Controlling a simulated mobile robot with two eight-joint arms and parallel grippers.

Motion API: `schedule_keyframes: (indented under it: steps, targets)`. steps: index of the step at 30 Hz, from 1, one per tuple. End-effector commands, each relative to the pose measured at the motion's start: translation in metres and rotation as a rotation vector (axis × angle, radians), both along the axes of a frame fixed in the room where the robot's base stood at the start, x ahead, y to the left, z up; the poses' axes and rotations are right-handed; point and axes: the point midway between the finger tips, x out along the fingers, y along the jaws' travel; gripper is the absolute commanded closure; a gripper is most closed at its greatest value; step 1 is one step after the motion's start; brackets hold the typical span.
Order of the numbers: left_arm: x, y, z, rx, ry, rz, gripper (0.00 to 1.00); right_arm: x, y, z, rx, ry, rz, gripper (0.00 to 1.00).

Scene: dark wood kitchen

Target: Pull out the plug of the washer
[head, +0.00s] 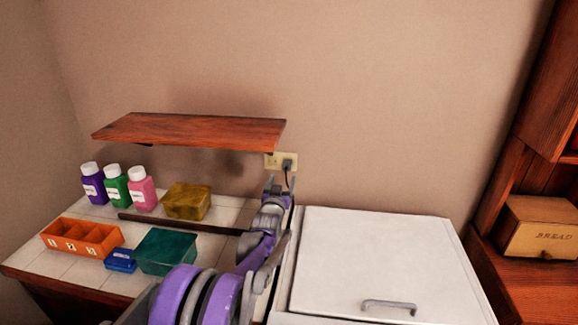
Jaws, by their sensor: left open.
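The washer (390,255) is a white appliance with a grey handle on its lid, at the lower right. A dark plug (287,164) sits in the right side of a cream wall outlet (270,160), just under the right end of the wooden shelf. A dark cord hangs down from the plug and passes behind my left gripper. My left gripper (277,183) is open and points up at the wall, just below the plug. It appears empty; I cannot tell its exact distance from the plug. My right gripper is not in view.
A red-brown shelf (190,131) juts out above the counter. The tiled counter (75,213) holds several bottles, a yellow box (187,201), a teal box (166,251), a small blue box (120,260) and an orange tray (64,250). A bread box (538,228) stands far right.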

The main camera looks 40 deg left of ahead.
Motion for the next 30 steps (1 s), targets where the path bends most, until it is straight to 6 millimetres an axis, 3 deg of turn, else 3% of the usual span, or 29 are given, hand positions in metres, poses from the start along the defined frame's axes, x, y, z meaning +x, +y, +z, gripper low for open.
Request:
schedule_keyframes:
  steps: [7,21,30]
  targets:
    - [0.008,0.004,0.0,0.0,0.001,0.0,0.28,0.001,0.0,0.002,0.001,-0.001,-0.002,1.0]
    - [0.063,0.035,0.001,0.0,0.001,0.0,0.28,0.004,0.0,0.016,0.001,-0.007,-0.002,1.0]
    - [0.078,0.043,0.0,0.0,0.001,0.0,0.28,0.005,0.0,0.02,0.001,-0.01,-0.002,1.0]
